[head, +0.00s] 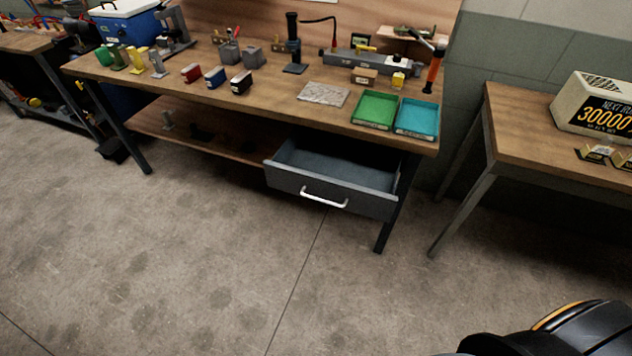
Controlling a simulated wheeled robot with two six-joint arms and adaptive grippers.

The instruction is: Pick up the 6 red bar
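A small dark red block (191,73) stands on the wooden workbench (285,105), left of its middle. It is the left one of a short row, beside a blue block (214,77) and a dark red block with a black top (241,82). Any number on the blocks is too small to read, so I cannot tell which is the red bar. Part of my own arm, black with an orange edge, shows at the bottom right, far from the bench. No gripper fingers are in view.
An open grey drawer (333,178) juts out from the bench's front right. A green tray (376,110) and a teal tray (416,118) lie above it. Another table (535,135) stands at the right. The concrete floor (200,240) in front is clear.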

